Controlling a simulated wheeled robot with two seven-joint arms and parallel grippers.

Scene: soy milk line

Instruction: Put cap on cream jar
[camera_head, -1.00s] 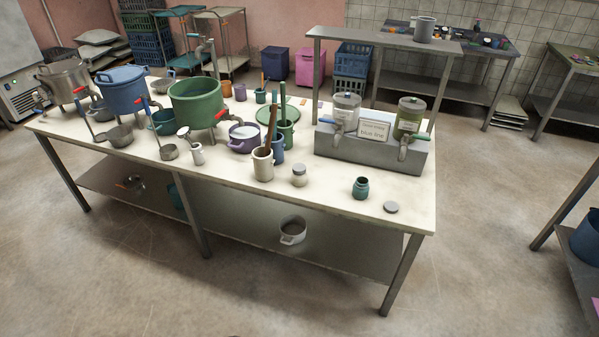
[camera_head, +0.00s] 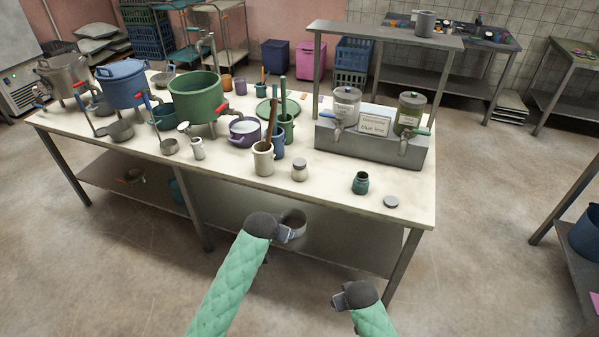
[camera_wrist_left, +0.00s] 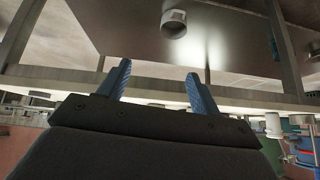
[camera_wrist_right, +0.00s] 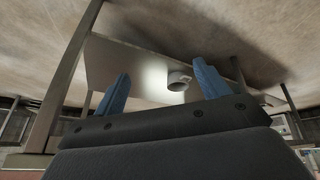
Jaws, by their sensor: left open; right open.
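A white jar with a grey lid (camera_head: 299,170) stands to the left of the teal jar. My left gripper (camera_head: 287,233) is in front of the table, below the tabletop's front edge in the picture; its fingers (camera_wrist_left: 158,72) are apart and empty. My right gripper (camera_head: 338,299) is lower and further right, also open and empty (camera_wrist_right: 162,70).
A grey dispenser unit (camera_head: 372,149) stands behind the jars. A white crock with utensils (camera_head: 263,160) and several pots crowd the left. Tabletop around the teal jar and cap is clear.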

